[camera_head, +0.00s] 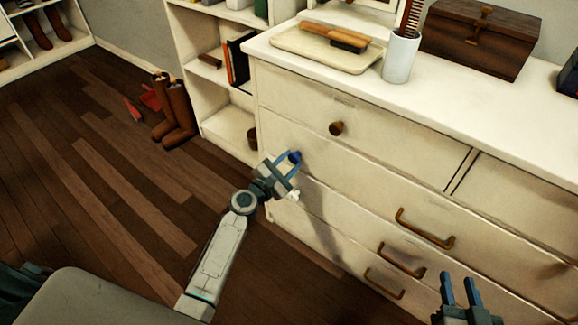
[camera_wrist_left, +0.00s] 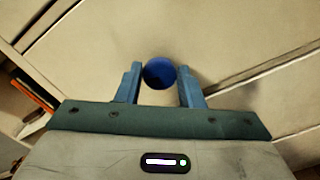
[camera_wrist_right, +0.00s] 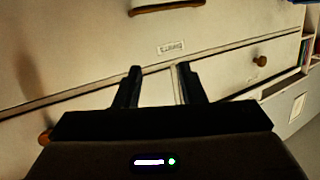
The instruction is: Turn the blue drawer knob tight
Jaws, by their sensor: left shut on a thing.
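The blue drawer knob (camera_head: 295,157) is on the front of the white dresser, near its left end. It also shows in the left wrist view (camera_wrist_left: 159,73), round and dark blue. My left gripper (camera_head: 288,163) is shut on the knob, with one finger on each side of it. My right gripper (camera_head: 461,290) is at the lower right in the head view, apart from the dresser's handles. Its fingers are spread and empty in the right wrist view (camera_wrist_right: 160,78).
The white dresser (camera_head: 370,124) has a brown knob (camera_head: 337,128) above and brass handles (camera_head: 425,228) to the right. On top are a tray (camera_head: 326,49), a white cup (camera_head: 400,57) and a wooden box (camera_head: 478,38).

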